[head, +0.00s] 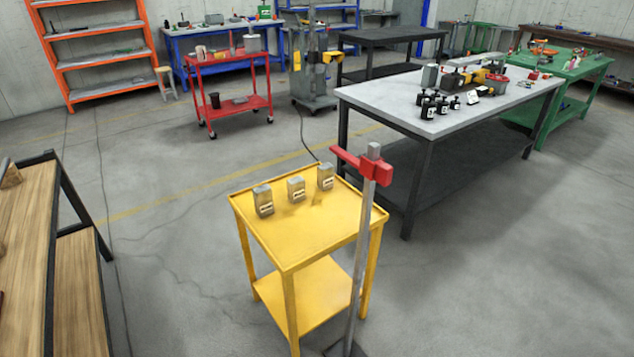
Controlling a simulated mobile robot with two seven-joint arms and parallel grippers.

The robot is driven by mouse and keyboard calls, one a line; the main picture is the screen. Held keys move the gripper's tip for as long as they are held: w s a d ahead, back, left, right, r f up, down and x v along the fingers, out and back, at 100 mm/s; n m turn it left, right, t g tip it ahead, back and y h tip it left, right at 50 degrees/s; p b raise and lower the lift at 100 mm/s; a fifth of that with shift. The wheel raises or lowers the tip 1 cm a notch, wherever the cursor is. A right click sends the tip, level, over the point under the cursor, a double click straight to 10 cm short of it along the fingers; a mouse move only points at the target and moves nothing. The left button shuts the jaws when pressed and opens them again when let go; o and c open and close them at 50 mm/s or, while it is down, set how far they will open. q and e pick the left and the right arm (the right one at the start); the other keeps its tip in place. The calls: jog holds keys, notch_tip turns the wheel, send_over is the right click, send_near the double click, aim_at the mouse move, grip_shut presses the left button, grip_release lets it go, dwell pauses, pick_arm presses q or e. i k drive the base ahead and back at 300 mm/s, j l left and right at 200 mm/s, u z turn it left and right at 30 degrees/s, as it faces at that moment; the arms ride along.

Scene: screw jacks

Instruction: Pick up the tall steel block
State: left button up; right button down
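Three grey metal blocks with pale labels stand in a row on the yellow table (300,240): a left block (264,201), a middle block (296,189) and a right block (325,177). They look close in height, and I cannot tell which one is the tall steel block. Another grey block (430,75) stands on the grey-topped workbench (385,97) behind, at its left end. Neither of my grippers is in view.
A steel post with a red clamp (374,170) stands at the yellow table's right front, partly hiding its edge. Several small black items (428,106) sit on the workbench. A wooden bench (30,230) is at left. A red cart (232,107) stands behind. Open floor surrounds the yellow table's left side.

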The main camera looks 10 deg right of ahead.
aim_at(325, 172)
jog(key=u, duration=1.5)
jog(key=l+u, duration=0.35)
jog(key=l, duration=0.45)
jog(key=k+l+u, duration=0.1)
jog(key=l+u, duration=0.25)
jog(key=l, duration=0.45)
jog(key=k+l, duration=0.1)
jog(key=l, duration=0.85)
jog(key=k+l, duration=0.15)
jog(key=l, duration=0.35)
jog(key=k+l, duration=0.1)
jog(key=l, duration=0.35)
